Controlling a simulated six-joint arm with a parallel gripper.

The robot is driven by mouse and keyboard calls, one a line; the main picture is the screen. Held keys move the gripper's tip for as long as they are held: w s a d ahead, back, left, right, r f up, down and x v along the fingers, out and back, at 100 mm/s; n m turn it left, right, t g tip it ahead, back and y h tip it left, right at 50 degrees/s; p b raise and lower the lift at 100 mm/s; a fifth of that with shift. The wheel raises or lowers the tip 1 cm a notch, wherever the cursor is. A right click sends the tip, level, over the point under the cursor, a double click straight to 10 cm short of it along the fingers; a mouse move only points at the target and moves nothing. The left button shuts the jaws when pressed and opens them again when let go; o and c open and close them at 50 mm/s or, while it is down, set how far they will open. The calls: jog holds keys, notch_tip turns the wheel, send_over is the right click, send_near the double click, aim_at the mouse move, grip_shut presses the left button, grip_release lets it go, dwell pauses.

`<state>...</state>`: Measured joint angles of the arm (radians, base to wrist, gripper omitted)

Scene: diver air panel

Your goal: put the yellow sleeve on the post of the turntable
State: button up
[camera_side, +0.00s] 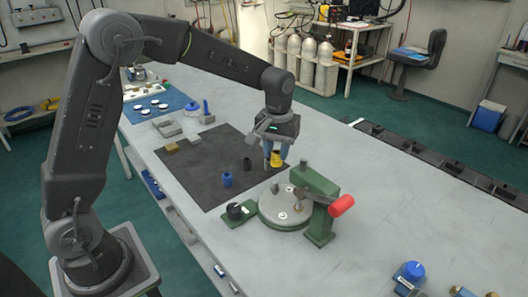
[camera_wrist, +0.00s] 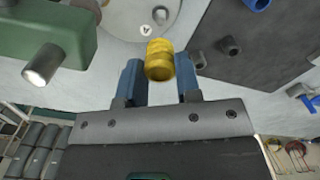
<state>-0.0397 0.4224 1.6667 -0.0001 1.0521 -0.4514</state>
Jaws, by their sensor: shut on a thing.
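The yellow sleeve (camera_side: 276,160) is between the blue fingers of my gripper (camera_side: 274,156), which is shut on it. It is held above the table near the right edge of the dark mat, behind the turntable. In the wrist view the sleeve (camera_wrist: 158,60) sits between the two fingertips (camera_wrist: 158,75). The turntable (camera_side: 270,213) is a grey disc with white labels, on a green base. A short grey post (camera_side: 275,189) stands near the disc's rear edge. The sleeve is apart from the post. Part of the disc (camera_wrist: 125,18) also shows at the top of the wrist view.
A green bracket (camera_side: 318,190) with a red handle (camera_side: 342,205) stands over the disc's right side. On the dark mat (camera_side: 205,155) are a blue sleeve (camera_side: 227,179) and a black one (camera_side: 247,164). A black knob (camera_side: 236,211) is left of the disc. The table's right is mostly clear.

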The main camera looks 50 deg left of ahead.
send_over(275, 182)
jog(key=shift+f, duration=2.8)
jog(key=shift+f, duration=1.45)
dwell(0.5)
jog(key=o, duration=1.3)
jog(key=shift+o, duration=0.2)
jog(key=shift+r, duration=3.8)
